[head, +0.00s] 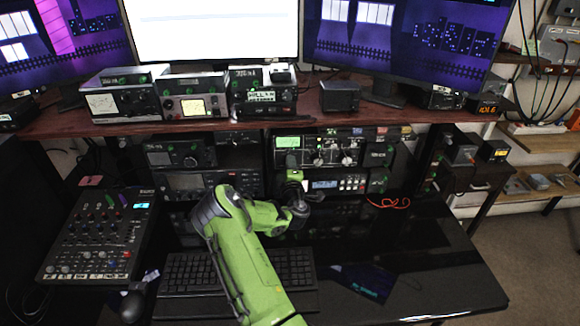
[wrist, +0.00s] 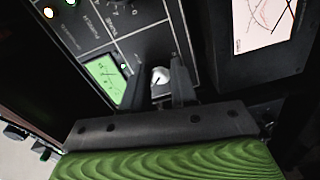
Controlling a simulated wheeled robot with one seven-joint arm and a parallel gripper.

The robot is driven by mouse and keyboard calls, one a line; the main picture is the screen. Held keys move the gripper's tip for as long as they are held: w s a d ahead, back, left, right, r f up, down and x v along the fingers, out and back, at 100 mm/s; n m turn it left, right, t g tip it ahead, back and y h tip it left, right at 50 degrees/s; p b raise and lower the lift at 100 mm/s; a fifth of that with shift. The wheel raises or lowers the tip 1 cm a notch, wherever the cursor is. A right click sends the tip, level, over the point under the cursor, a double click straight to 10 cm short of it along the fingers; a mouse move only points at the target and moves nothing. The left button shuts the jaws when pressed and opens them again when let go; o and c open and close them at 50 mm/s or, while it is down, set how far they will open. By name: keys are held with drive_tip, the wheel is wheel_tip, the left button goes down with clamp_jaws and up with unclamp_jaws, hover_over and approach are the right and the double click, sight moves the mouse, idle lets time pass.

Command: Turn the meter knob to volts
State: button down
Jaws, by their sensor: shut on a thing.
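In the wrist view, a small pale knob (wrist: 160,77) sits on a dark panel beside a lit green meter display (wrist: 104,78). My gripper (wrist: 165,82) has one dark finger on each side of this knob and is shut on it. The knob's pointer direction and the word it points to are too small to read. In the head view, the radio unit with the green display (head: 288,142) is on the rack under the shelf. My gripper (head: 291,162) is at its front, just below that display, and covers the held knob.
Other white knobs (head: 347,158) sit to the right on the same unit. A unit with buttons (head: 352,183) is just below. The wooden shelf (head: 200,119) overhangs above. A mixer (head: 98,236) and keyboard (head: 190,272) lie on the desk.

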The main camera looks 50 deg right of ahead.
idle(0.4)
drive_tip(key=c, duration=0.9)
unclamp_jaws()
drive_tip(key=b+v, duration=1.2)
drive_tip(key=v, duration=0.3)
drive_tip(key=shift+s+a, duration=0.3)
